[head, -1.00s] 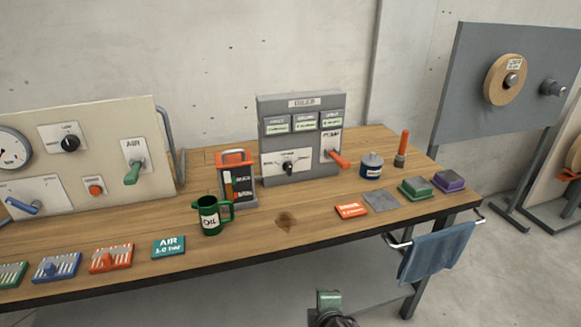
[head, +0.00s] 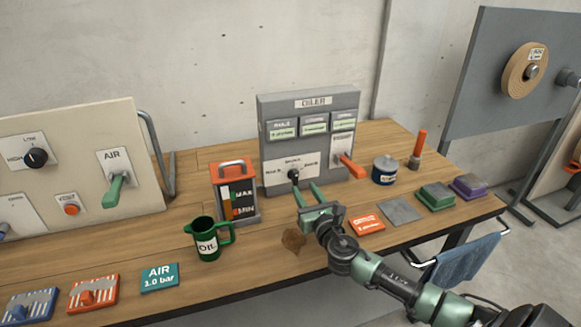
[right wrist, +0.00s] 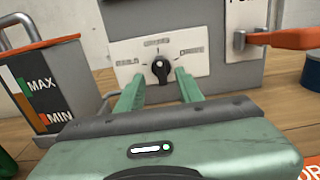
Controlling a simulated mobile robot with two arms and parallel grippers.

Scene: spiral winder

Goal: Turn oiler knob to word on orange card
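The grey oiler panel (head: 309,103) stands at the back of the bench. Its black knob (head: 293,176) sits on a white plate with three labels. In the right wrist view the knob (right wrist: 160,69) has its white mark pointing up, toward the middle label. The orange card (head: 367,224) lies on the bench right of my right gripper; its lettering is too small to read. My right gripper (head: 307,190) is open and empty in front of the panel. In the right wrist view its fingers (right wrist: 160,74) flank the knob, seemingly short of it. My left gripper is out of view.
An orange-topped MAX/MIN container (head: 234,171) and a green oil jug (head: 207,240) stand left of the gripper. The panel's orange-handled lever (head: 350,165) is to the knob's right. A grey plate (head: 401,210) lies beyond the card.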

